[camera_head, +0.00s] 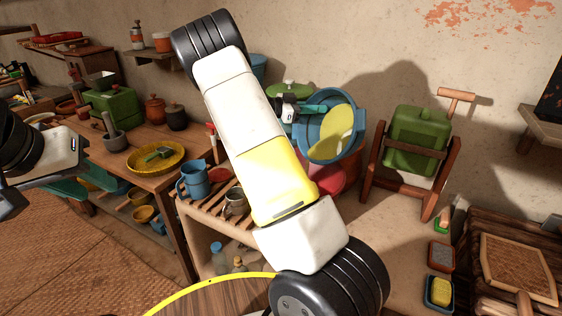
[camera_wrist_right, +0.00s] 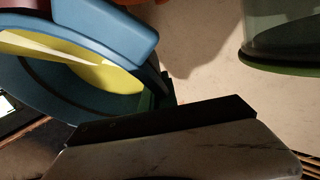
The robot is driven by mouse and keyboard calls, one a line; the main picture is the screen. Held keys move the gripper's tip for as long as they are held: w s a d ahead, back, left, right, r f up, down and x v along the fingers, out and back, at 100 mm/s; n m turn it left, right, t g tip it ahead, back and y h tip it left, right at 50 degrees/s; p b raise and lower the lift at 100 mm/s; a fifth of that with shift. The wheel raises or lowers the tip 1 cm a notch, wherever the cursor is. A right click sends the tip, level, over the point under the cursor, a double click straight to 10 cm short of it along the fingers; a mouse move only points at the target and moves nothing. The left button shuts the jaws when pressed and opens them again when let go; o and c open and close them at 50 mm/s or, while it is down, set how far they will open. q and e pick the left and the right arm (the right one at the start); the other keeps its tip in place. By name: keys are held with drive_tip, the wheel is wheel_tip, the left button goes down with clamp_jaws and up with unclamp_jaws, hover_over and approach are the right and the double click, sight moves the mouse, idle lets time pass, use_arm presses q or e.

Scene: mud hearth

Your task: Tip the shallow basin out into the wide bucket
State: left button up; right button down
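The blue shallow basin (camera_head: 357,143) is steeply tilted in front of the wall, its inside facing me, with a yellow patch (camera_head: 330,130) inside. It also shows in the right wrist view (camera_wrist_right: 45,88). Below it is a red, wide vessel (camera_head: 333,180), probably the bucket, partly hidden by the basin and my right arm. My right gripper (camera_head: 318,107) is at the basin's left rim and appears shut on it; its fingertips are largely hidden. My left gripper (camera_head: 82,180) is open and empty at the left, away from the basin.
A blue mug (camera_head: 195,180) and a metal cup (camera_head: 234,203) stand on the slatted shelf. A yellow tray (camera_head: 156,158) lies on the wooden table at left. A green container (camera_head: 408,140) sits in a wooden stand at right. My right arm crosses the middle of the head view.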

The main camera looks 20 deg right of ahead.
drive_tip(key=shift+s+a+r+h, duration=0.1)
drive_tip(key=shift+a+r+h, duration=0.25)
drive_tip(key=shift+r, duration=0.3)
drive_tip(key=shift+s+a+r+h, duration=0.1)
drive_tip(key=shift+a+r+h, duration=0.25)
drive_tip(key=shift+r, duration=0.25)
drive_tip(key=shift+a+f+m, duration=0.1)
drive_tip(key=shift+a+m, duration=0.2)
drive_tip(key=shift+a, duration=0.35)
drive_tip(key=shift+s+a+h, duration=0.1)
drive_tip(key=shift+a+h, duration=0.1)
drive_tip(key=shift+h, duration=0.1)
